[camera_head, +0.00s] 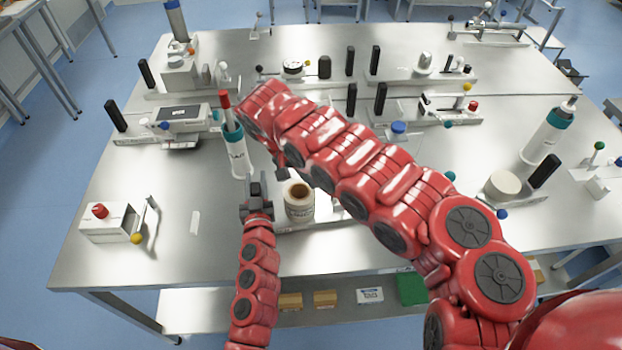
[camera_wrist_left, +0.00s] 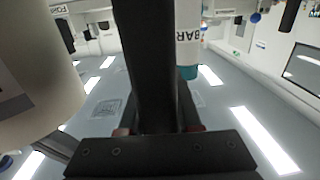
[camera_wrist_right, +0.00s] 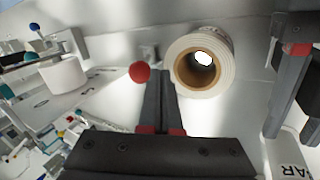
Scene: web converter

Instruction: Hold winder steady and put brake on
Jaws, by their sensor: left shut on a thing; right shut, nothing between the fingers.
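The winder, with a white paper roll (camera_head: 299,203), stands in the front middle of the table; the roll also shows in the right wrist view (camera_wrist_right: 204,64). My left gripper (camera_head: 257,192) is shut on the winder's upright black handle (camera_wrist_left: 142,65), left of the roll. My right gripper (camera_wrist_right: 160,82) is shut and empty; its fingertips are close to a red ball knob (camera_wrist_right: 139,72) beside the roll. I cannot tell whether they touch it. In the head view, my right arm hides the knob and part of the winder's base.
A white cylinder with a teal collar (camera_head: 236,155) stands just behind my left gripper. A box with a red knob (camera_head: 107,222) is at the left front. Several units with black handles fill the back. A round white part (camera_head: 503,185) sits at the right.

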